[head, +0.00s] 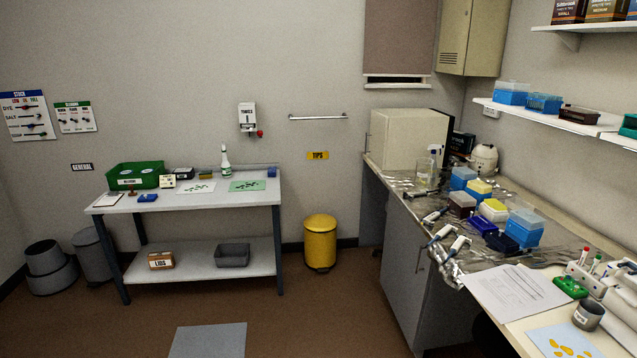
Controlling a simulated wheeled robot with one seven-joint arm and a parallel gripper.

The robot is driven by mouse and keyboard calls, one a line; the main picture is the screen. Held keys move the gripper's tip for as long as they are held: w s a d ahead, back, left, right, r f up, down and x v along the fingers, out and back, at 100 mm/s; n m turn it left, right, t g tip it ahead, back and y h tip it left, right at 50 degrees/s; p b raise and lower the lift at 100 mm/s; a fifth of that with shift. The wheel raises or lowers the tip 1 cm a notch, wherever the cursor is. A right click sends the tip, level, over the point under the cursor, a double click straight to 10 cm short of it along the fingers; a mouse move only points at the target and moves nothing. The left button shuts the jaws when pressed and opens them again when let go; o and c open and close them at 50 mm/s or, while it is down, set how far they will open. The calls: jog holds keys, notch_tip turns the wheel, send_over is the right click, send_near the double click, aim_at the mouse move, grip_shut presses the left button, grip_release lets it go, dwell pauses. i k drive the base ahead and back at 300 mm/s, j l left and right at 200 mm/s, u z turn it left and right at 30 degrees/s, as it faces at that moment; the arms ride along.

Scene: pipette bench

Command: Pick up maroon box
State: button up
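A maroon box (462,205) with a pale top stands on the bench at the right, left of a white box with a yellow top (493,210) and in front of the blue boxes. Another dark maroon box (579,116) sits low on the wall shelf at the upper right, between a blue rack and a green rack. I cannot tell from this view which of the two the task means. My gripper is not in view.
The bench (510,262) also holds pipettes (437,236), blue boxes (523,228), papers (515,292) and a dark cup (588,315). A side table (200,202) and a yellow bin (320,243) stand by the back wall. The floor between is mostly clear, with a grey mat (208,340).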

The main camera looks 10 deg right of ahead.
aim_at(460, 211)
jog(key=i, duration=1.15)
jog(key=i+z, duration=0.1)
jog(key=i, duration=1)
jog(key=i+z, duration=0.5)
jog(key=i, duration=0.15)
jog(key=i+j+z, duration=0.15)
jog(key=i+z, duration=0.3)
jog(key=i, duration=0.2)
jog(key=i+l+z, duration=0.1)
jog(key=i+z, duration=0.15)
jog(key=i, duration=0.3)
